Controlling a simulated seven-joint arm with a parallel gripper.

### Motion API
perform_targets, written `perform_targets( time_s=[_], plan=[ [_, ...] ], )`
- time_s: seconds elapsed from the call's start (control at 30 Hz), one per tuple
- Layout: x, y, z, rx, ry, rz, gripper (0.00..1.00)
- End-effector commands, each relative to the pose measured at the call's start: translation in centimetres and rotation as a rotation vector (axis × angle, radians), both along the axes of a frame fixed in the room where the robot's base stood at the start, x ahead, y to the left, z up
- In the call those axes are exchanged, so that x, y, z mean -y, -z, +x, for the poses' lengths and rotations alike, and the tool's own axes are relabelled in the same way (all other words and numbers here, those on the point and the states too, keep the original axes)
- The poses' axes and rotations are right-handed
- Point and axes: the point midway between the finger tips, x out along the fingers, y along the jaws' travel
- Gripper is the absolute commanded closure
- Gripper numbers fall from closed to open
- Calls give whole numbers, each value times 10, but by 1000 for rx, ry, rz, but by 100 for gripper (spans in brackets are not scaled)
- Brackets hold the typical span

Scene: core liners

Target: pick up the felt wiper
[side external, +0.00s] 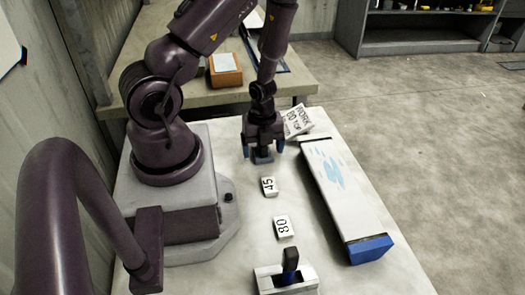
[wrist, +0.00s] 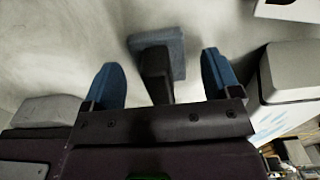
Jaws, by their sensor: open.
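The felt wiper, a grey-blue pad (wrist: 177,57) with a dark upright handle (wrist: 155,75), shows in the wrist view between my two blue fingertips. In the side external view its pad (side external: 263,156) sits on the white table just below my gripper (side external: 263,142). My gripper (wrist: 163,78) is open, with one finger on each side of the handle and a visible gap to both. The lower part of the handle is hidden behind the gripper body in the wrist view.
A long white tray (side external: 338,190) with light blue patches and a blue end block (side external: 369,249) lies to the right. Blocks marked 45 (side external: 269,186) and 80 (side external: 283,227) stand nearer the camera. A dark-handled tool (side external: 291,262) stands in a pale holder (side external: 268,283). A printed card (side external: 297,121) lies behind.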

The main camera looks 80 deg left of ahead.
Motion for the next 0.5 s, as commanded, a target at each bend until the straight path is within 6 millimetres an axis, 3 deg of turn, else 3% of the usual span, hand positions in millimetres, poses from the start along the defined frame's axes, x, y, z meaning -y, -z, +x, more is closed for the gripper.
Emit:
perform_targets(
  time_s=[0.43,0.5],
  plan=[
    [-1,9,0,2,1,3,17],
    [-1,9,0,2,1,3,31]
  ],
)
